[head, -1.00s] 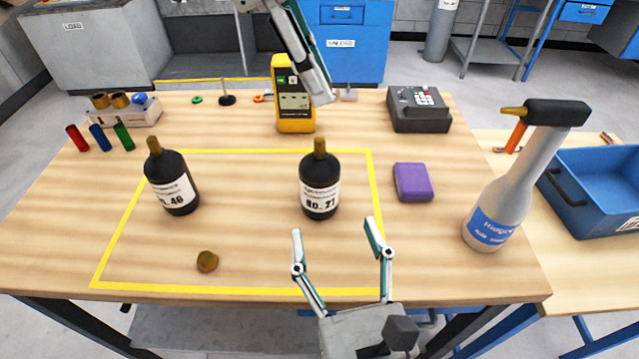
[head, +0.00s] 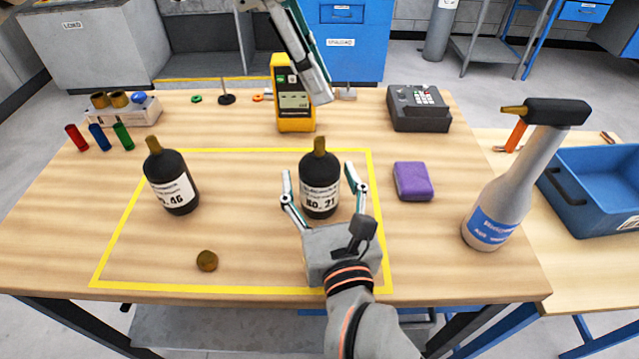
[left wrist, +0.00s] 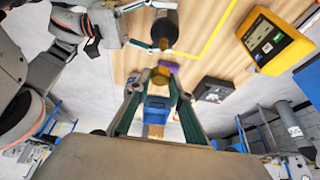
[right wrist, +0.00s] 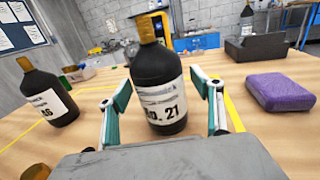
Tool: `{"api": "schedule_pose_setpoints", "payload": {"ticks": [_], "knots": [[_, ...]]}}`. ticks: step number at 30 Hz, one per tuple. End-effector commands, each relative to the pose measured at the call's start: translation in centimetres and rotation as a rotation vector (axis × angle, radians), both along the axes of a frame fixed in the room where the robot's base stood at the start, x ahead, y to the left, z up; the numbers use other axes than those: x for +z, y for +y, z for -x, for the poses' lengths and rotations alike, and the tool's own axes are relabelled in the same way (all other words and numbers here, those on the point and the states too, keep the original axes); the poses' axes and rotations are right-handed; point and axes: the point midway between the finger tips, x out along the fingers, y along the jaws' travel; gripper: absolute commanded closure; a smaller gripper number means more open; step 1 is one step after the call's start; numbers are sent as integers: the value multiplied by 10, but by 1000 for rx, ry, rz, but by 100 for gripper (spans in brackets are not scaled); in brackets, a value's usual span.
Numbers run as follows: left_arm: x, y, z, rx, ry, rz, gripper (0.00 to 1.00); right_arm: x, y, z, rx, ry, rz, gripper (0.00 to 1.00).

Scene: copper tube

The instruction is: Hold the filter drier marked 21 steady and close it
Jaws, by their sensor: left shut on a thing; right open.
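The filter drier marked No. 21 (head: 320,182) is a black bottle-shaped body with a brass neck. It stands upright inside the yellow outline, and its label also shows in the right wrist view (right wrist: 160,95). My right gripper (head: 325,185) is open, with one finger on each side of its body; I cannot tell whether they touch it. My left gripper (head: 322,98) is higher, above the table behind the drier. In the left wrist view it is shut on a brass cap (left wrist: 161,75). The cap cannot be made out in the head view.
A second drier, No. 46 (head: 171,180), stands to the left, with a loose brass cap (head: 207,261) in front. A yellow meter (head: 293,115) stands at the back, a purple block (head: 413,182) and spray bottle (head: 503,195) to the right.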

Motion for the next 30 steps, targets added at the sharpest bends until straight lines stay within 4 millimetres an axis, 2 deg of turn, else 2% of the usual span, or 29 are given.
{"api": "schedule_pose_setpoints", "payload": {"ticks": [10,11,17,18,23,30], "knots": [[0,0,0,0,0,0,94,0,1,-3,1,0,-1,35],[0,0,0,0,0,0,94,0,1,-3,0,0,-1,40],[0,0,0,0,0,0,94,0,1,-3,0,1,-1,92],[0,0,0,0,0,0,94,0,1,-3,0,1,-1,94],[-7,0,0,0,0,0,94,0,1,-3,0,1,-1,94],[-39,1,0,-1,-11,6,94,0,1,-3,0,1,-1,94]]}}
